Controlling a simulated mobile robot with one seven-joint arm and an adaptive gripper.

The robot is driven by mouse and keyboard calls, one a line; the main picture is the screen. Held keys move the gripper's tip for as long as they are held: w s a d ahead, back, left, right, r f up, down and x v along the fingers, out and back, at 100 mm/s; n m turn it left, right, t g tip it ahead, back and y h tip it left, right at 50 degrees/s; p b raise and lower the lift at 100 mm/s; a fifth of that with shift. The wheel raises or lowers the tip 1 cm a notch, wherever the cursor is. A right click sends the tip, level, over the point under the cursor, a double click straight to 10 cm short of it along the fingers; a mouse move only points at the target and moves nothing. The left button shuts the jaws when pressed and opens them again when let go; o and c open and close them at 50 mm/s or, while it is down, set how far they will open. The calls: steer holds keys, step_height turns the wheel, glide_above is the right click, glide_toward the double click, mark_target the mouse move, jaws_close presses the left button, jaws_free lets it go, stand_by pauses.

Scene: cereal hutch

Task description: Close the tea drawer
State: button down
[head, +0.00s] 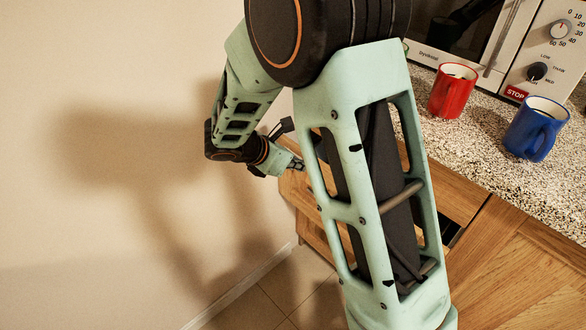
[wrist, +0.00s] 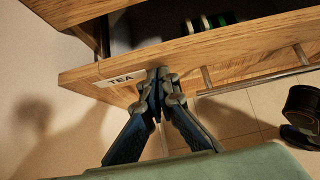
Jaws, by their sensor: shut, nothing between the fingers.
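The tea drawer (wrist: 235,55) is a wooden drawer with a white "TEA" label (wrist: 121,79) on its front, in the wrist view. It stands open, and its dark inside shows behind the front board. A metal bar handle (wrist: 255,78) runs along its front at the right. My gripper (wrist: 160,74) is shut and empty, with its fingertips at the front board just right of the label. I cannot tell whether they touch it. In the head view the drawer front (head: 296,190) is partly hidden behind my arm, with my gripper (head: 298,165) at it.
Small round green and white items (wrist: 207,22) sit inside the drawer. A red mug (head: 452,92), a blue mug (head: 535,130) and a microwave (head: 500,50) stand on the speckled counter (head: 480,150). A bare wall (head: 100,150) is at the left, with tiled floor below.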

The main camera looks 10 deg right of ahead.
steer(key=w+d+p, duration=0.1)
steer(key=w+d, duration=0.4)
steer(key=d, duration=0.2)
steer(key=shift+w+d+r, duration=0.15)
steer(key=shift+w+d, duration=0.05)
steer(key=shift+d, duration=0.05)
